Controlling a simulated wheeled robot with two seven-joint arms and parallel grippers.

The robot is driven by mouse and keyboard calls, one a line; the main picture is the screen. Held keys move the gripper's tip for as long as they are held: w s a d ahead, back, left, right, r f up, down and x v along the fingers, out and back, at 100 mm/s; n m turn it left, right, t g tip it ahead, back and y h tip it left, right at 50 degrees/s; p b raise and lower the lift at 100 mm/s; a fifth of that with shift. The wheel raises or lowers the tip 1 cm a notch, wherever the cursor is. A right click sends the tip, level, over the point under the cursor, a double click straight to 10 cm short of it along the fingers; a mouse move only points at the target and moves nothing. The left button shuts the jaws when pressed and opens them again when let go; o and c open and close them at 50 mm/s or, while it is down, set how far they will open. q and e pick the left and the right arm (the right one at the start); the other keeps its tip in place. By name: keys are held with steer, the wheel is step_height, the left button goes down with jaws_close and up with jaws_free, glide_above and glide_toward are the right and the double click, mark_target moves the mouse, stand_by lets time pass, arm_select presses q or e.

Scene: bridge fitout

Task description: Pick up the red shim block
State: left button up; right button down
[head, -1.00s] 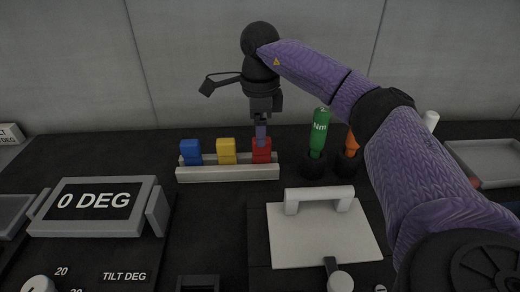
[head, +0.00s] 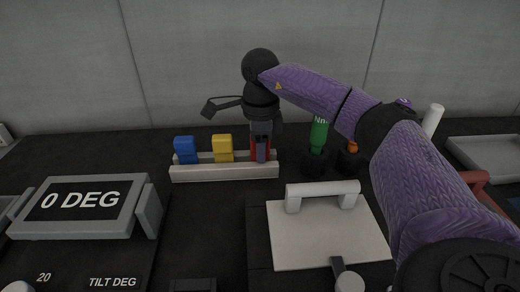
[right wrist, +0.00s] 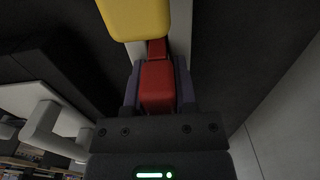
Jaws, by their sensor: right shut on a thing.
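The red shim block (head: 254,150) stands at the right end of the light rack (head: 225,172). My right gripper (head: 261,150) is lowered over it from above, its fingers on both sides of the block. In the right wrist view the red block (right wrist: 157,85) sits between the two purple fingers of my right gripper (right wrist: 157,88), which is shut on it. The block's lower part is hidden by the rack and a finger. My left gripper is not in view.
A yellow block (head: 223,147) and a blue block (head: 185,149) stand in the same rack to the left. A green-handled tool (head: 319,134) stands close on the right. A white plate with a handle (head: 325,235) lies in front. A display (head: 82,203) reads 0 DEG.

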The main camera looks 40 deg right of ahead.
step_height(320, 180, up, 10)
steer(key=p, duration=0.4)
steer(key=shift+r+p, duration=0.1)
steer(key=shift+p, duration=0.3)
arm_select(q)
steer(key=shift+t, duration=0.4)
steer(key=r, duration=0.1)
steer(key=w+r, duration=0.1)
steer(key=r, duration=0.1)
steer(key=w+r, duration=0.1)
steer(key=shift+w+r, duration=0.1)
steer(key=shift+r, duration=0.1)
